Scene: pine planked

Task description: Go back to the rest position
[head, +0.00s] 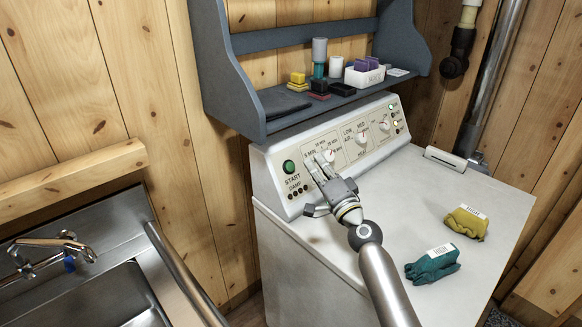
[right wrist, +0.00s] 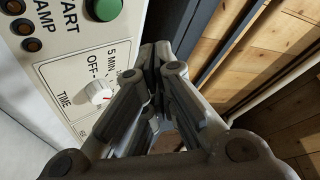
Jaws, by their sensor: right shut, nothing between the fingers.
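My right gripper (head: 318,166) is in front of the white machine's control panel (head: 352,140), close to the timer dial. In the right wrist view its fingers (right wrist: 158,85) are closed together with nothing between them. The timer dial (right wrist: 100,94) shows there just left of the fingers, with "OFF" and "5 MIN" marks around it. I cannot tell whether the fingertips touch the panel. The green START button (head: 289,167) is left of the gripper in the head view and also shows in the right wrist view (right wrist: 104,8). My left gripper is not in view.
A yellow glove (head: 466,222) and a teal glove (head: 432,265) lie on the white machine top (head: 405,200). A blue-grey shelf (head: 290,103) with several small items hangs above the panel. A metal sink (head: 100,295) with a faucet (head: 55,243) stands at left.

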